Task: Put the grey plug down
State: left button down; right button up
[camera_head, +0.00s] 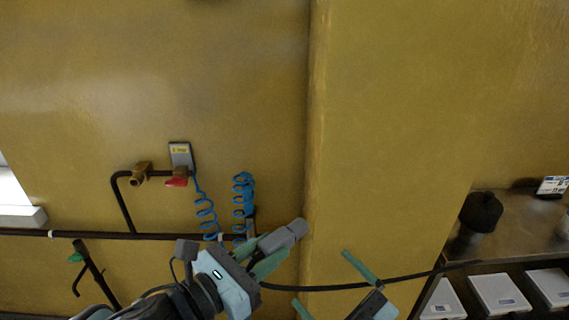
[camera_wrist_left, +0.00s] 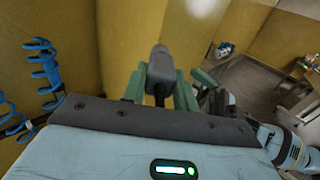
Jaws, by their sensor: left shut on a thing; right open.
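The grey plug (camera_head: 285,236) is between the green fingers of my left gripper (camera_head: 263,258), in front of the yellow wall. The left gripper is shut on it. In the left wrist view the plug (camera_wrist_left: 161,68) stands up between the two fingers, and its lower part is hidden by the gripper body. My right gripper (camera_head: 330,288) is to the right and lower. Whether the plug touches any surface cannot be seen.
Blue coiled hoses (camera_head: 243,195) hang on the wall behind the left gripper. A dark pipe (camera_head: 125,234) and a red-handled valve (camera_head: 178,182) are to the left. A yellow column (camera_head: 385,130) stands at centre right. A metal counter (camera_head: 525,225) with a black knobbed object (camera_head: 482,212) is far right, above white bins (camera_head: 500,293).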

pick_arm(q)
jog(key=shift+r, duration=0.1)
pick_arm(e)
jog(key=s+a+r+n+g+h, duration=0.2)
jog(key=a+r+n+g, duration=0.3)
jog(key=n+g, duration=0.7)
jog(key=s+a+r+n+g+h, duration=0.25)
jog(key=r+n+g, duration=0.35)
jog(key=n+g, duration=0.5)
jog(key=w+r+n+t+h, duration=0.6)
jog(key=w+r+t+h, duration=0.3)
jog(key=h, duration=0.4)
jog(key=shift+a+r+h, duration=0.35)
jog(key=shift+a+r, duration=0.1)
jog(key=shift+r, duration=0.45)
